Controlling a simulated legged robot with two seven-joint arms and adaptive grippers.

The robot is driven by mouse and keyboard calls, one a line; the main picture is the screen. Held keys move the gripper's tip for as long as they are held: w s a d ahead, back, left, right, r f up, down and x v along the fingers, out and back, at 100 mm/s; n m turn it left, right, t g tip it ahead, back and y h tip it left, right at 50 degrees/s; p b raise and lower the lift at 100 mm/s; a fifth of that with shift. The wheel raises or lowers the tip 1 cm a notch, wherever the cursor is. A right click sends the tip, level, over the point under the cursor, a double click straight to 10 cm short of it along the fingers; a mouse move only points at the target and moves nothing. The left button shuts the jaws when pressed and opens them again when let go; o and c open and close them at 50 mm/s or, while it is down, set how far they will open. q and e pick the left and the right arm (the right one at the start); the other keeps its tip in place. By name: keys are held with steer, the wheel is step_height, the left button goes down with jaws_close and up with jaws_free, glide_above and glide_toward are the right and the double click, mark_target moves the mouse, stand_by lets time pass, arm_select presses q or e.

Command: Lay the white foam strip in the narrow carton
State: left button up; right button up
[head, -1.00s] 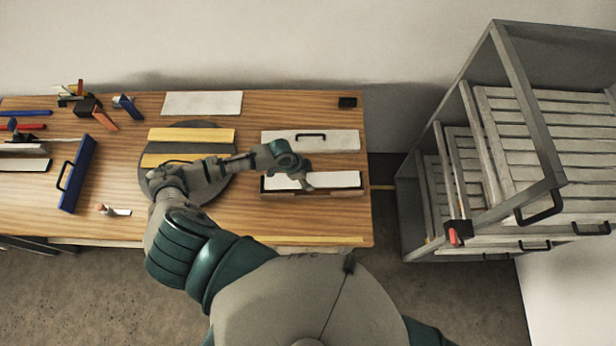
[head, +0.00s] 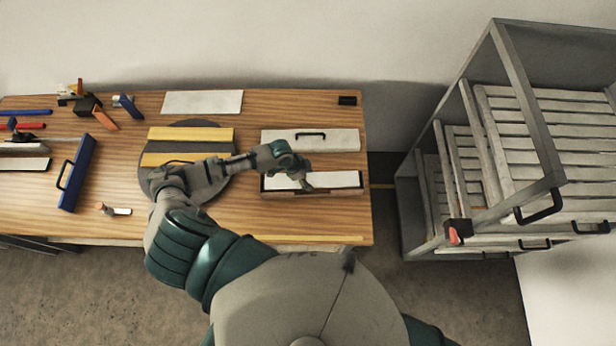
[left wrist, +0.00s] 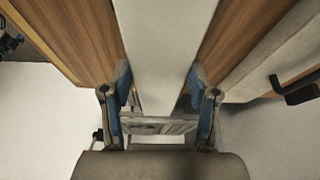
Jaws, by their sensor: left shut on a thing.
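The white foam strip (head: 335,180) lies lengthwise over the narrow brown carton (head: 335,193) at the right of the table. The carton's front wall shows below the strip. I cannot tell whether the strip rests on the carton floor or is held just above it. My left gripper (head: 306,185) is shut on the strip near its middle and hides part of it. In the left wrist view the strip (left wrist: 165,40) runs between the two fingers of my left gripper (left wrist: 163,98). My right gripper is out of view.
A pale lid with a black handle (head: 296,140) lies just behind the carton. A grey disc (head: 215,180) with yellow strips (head: 190,135) is to the left. A blue handled bar (head: 78,173) lies further left. A slatted grey rack (head: 530,150) stands right of the table.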

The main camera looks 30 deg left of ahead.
arm_select(q)
steer(key=shift+f+b, duration=0.35)
steer(key=shift+f, duration=0.35)
steer(key=shift+f+b, duration=0.85)
steer(key=shift+f, duration=0.55)
steer(key=o, duration=0.4)
steer(key=shift+c, duration=0.2)
steer(key=o, duration=0.6)
steer(key=shift+r, duration=0.15)
steer(key=v, duration=1.1)
steer(key=shift+a+r, duration=0.25)
steer(key=shift+r, duration=0.1)
